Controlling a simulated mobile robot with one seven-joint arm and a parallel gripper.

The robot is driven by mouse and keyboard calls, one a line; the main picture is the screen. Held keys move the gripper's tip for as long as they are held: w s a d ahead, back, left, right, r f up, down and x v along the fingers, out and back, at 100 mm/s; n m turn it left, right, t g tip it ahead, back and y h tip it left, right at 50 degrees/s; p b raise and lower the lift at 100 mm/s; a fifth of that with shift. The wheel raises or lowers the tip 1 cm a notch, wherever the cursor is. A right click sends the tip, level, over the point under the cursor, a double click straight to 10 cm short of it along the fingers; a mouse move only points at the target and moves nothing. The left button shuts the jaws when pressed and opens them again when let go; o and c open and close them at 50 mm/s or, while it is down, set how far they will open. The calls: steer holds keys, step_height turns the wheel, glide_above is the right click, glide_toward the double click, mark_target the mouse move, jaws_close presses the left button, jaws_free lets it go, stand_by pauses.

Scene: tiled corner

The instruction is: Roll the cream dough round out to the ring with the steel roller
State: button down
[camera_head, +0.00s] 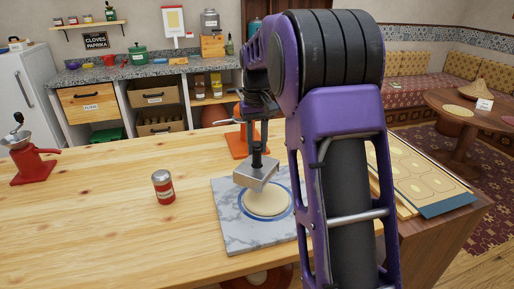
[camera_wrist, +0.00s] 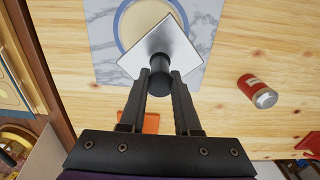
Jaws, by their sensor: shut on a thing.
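My gripper (camera_head: 259,150) is shut on the dark handle of the steel tool (camera_head: 258,174), a square metal block; it also shows in the wrist view (camera_wrist: 160,52), with the gripper (camera_wrist: 161,78) around its handle. The cream dough round (camera_head: 267,204) lies flat on the marble board (camera_head: 228,220). A blue ring (camera_head: 259,216) surrounds the dough, close outside its edge. The block is over the back left part of the dough and hides some of it. I cannot tell whether they touch. In the wrist view the dough (camera_wrist: 142,18) is partly cut off.
A red-and-silver tin (camera_head: 163,187) stands left of the board. A red grinder (camera_head: 30,158) is at the far left. An orange object (camera_head: 238,145) stands behind the board. Trays with pale rounds (camera_head: 420,180) lie at the right. The wooden counter between tin and grinder is clear.

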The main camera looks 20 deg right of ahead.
steer(key=shift+r+p, duration=0.95)
steer(key=shift+r, duration=1.25)
